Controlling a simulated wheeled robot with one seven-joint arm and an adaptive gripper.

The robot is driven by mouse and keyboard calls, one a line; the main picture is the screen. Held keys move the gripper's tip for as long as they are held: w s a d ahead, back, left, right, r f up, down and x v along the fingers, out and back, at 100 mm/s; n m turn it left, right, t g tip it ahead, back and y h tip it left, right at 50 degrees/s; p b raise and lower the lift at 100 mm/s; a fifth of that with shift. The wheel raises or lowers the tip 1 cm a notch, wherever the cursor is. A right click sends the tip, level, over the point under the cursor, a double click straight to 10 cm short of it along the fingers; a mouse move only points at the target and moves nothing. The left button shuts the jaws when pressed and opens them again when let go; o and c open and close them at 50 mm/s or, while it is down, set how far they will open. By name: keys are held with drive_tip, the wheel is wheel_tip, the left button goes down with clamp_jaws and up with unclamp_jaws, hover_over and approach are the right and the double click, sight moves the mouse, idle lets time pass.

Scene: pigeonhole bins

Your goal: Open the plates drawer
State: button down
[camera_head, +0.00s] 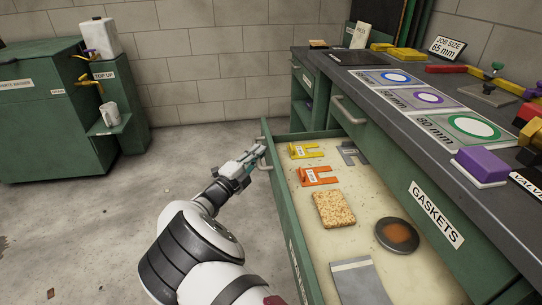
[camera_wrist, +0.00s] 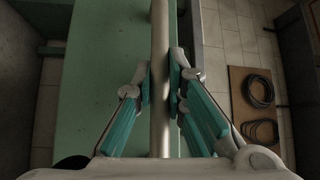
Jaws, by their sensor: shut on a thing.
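A green drawer (camera_head: 283,205) stands pulled well out from the bench, under the one labelled GASKETS. Writing on its front is too oblique to read, so I cannot tell if it says plates. My gripper (camera_head: 258,158) is at the far end of its front, on the metal bar handle (camera_head: 263,166). In the wrist view the handle (camera_wrist: 160,50) runs between my two finger pads (camera_wrist: 160,85), shut on it, with the green front (camera_wrist: 100,80) behind. Inside lie yellow (camera_head: 306,151), orange (camera_head: 318,176) and grey (camera_head: 352,153) slotted plates.
The drawer also holds a speckled tan square (camera_head: 334,209), a dark round disc (camera_head: 397,235) and a grey sheet (camera_head: 359,283). The GASKETS drawer (camera_head: 410,180) is shut above it.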

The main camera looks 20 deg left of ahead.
drive_tip(key=shift+s+a+f, duration=0.15)
drive_tip(key=shift+s+a, duration=0.15)
drive_tip(key=shift+a, duration=0.1)
drive_tip(key=c, duration=1.6)
unclamp_jaws()
drive_tip(key=v, duration=1.2)
drive_tip(key=shift+a, duration=0.1)
